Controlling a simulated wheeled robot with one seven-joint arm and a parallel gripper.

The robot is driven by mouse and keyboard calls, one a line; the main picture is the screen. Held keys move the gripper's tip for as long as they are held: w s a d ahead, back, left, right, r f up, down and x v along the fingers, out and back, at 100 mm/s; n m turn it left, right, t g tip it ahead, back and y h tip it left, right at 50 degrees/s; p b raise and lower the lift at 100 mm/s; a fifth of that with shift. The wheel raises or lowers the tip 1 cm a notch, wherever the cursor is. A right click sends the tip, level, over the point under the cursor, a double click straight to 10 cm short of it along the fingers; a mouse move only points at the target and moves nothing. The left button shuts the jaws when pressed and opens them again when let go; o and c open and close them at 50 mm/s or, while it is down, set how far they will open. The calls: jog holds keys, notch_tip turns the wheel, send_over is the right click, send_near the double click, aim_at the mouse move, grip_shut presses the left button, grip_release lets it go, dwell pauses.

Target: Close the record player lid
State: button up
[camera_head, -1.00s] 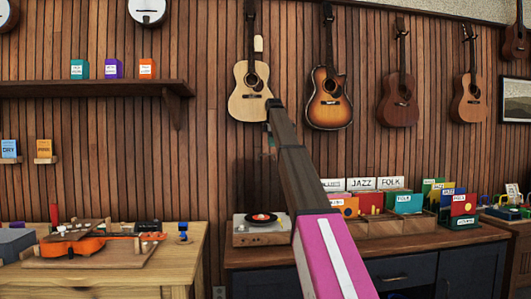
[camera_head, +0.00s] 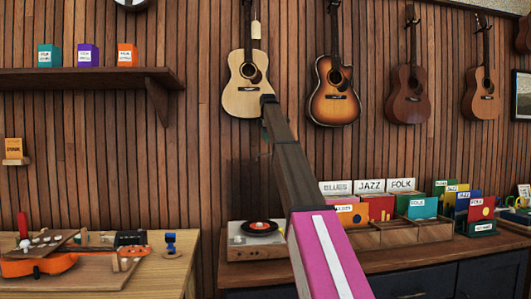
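The record player (camera_head: 240,250) sits on the counter, left of the record crates. A black record with a red label (camera_head: 260,226) lies on it. A faint, dark see-through panel (camera_head: 243,188) stands upright behind the player against the wood wall; it looks like the raised lid, but its edges are hard to make out. My arm reaches up from the bottom centre, passing in front of the player's right side. The far end of my arm is above the player, in front of the light guitar's lower body. The fingers are too small and hidden to make out.
Wooden crates (camera_head: 395,236) of records stand right of the player. A workbench (camera_head: 165,275) with an orange ukulele (camera_head: 40,264) is at the left, with a gap before the counter (camera_head: 300,275). A shelf (camera_head: 75,78) and several guitars hang on the wall.

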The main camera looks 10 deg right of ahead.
send_over(266, 161)
jog(key=f, duration=0.7)
jog(key=shift+s+a+f, duration=0.1)
jog(key=shift+s+f, duration=0.1)
jog(key=shift+f, duration=0.1)
grip_shut()
